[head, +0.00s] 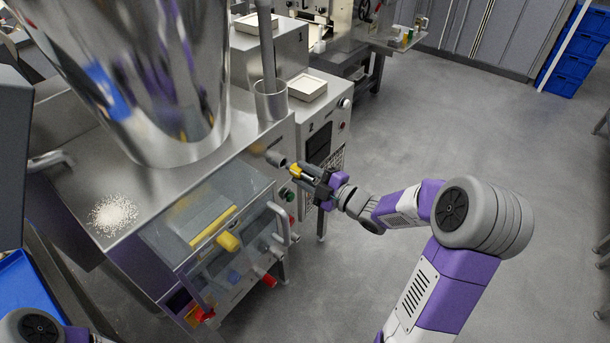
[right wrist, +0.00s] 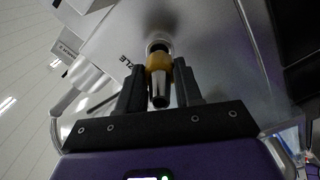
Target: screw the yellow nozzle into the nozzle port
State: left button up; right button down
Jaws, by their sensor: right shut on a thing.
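My right gripper (head: 300,170) is shut on the yellow nozzle (head: 295,167) at the front of the steel machine. In the right wrist view, the nozzle's yellow collar (right wrist: 159,62) sits between the two dark fingers, with its grey metal tip (right wrist: 160,88) toward the camera. The nozzle port (head: 275,157) is a short grey spout directly in front of the nozzle. In the right wrist view the round port (right wrist: 158,45) lines up with the far end of the collar. I cannot tell whether nozzle and port are threaded together or only touching. My left gripper is out of view.
A large shiny hopper (head: 165,75) stands on the machine. White grains (head: 113,214) lie on the machine top. The floor (head: 390,125) to the right is free.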

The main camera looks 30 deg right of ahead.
aim_at(314, 180)
jog(key=shift+x, duration=1.2)
dwell(1.1)
jog(key=shift+c, duration=2.2)
grip_release()
jog(key=shift+v, duration=3.5)
